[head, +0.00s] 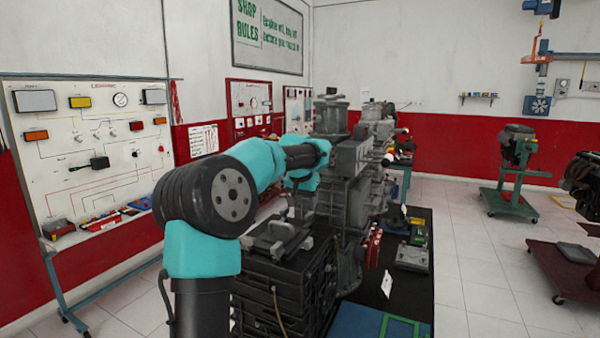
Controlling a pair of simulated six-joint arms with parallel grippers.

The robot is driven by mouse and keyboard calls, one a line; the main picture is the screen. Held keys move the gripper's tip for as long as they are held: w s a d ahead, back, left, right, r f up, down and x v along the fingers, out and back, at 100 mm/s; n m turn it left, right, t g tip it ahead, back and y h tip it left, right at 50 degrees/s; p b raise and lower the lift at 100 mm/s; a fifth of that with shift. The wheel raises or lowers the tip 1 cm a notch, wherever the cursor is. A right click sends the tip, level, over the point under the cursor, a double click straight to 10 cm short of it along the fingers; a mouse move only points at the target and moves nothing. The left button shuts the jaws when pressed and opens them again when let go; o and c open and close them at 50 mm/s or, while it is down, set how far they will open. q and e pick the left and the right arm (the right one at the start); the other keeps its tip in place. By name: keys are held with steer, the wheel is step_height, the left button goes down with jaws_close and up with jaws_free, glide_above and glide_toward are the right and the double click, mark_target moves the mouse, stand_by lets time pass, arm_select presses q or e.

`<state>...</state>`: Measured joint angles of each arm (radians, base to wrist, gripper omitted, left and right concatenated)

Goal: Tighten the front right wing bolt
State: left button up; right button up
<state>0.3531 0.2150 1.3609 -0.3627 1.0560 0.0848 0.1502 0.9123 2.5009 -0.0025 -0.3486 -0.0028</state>
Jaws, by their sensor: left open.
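The front right wing bolt cannot be made out in the head view; it is too small or hidden. A grey engine assembly (347,205) stands mid-picture behind my left arm. A black ribbed block (272,292) with a grey bracket-like fitting on top (278,237) is nearer. My left arm, teal and black, reaches over this area from the left. My left gripper (302,203) is mostly lost among the dark engine parts just below the teal wrist. It is open, and whether it touches anything cannot be told. My right gripper is not in view.
A black bench top (410,290) carries small parts and a red part (373,246) right of the engine. A blue-green tray (365,322) lies at its front. A lighting board (95,150) stands left. An engine on a green stand (515,160) is right, with clear tiled floor between.

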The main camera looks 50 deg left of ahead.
arm_select(q)
steer(key=v, duration=1.1)
steer(key=shift+s+r, duration=0.25)
steer(key=shift+w, duration=0.1)
